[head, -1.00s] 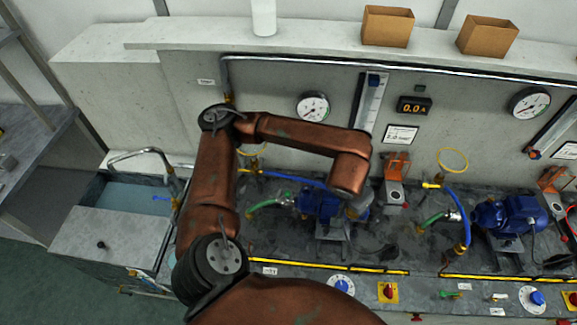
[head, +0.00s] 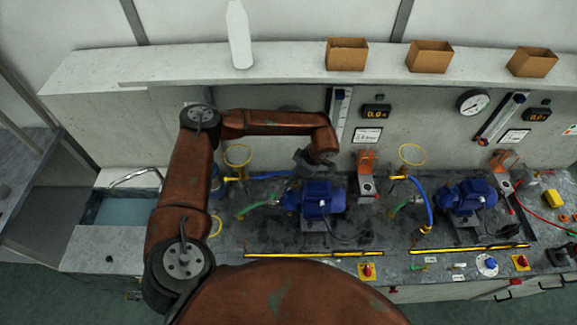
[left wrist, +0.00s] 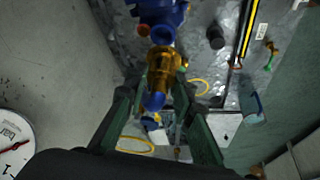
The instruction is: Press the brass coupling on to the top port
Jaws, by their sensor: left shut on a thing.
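The brass coupling (left wrist: 163,66), with a short length of blue hose (left wrist: 155,101) behind it, sits between the fingertips of my left gripper (left wrist: 160,82) in the left wrist view. The gripper is shut on it. Whether the two touch, I cannot tell. In the head view my left gripper (head: 308,162) is just behind and above the left blue pump (head: 316,199); the coupling is not clear there. My right gripper is not in view.
A second blue pump (head: 466,197) stands to the right. An orange-topped unit (head: 367,175) stands between the pumps. The ledge holds cardboard boxes (head: 347,54) and a white bottle (head: 239,35). A sink (head: 125,211) is at left.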

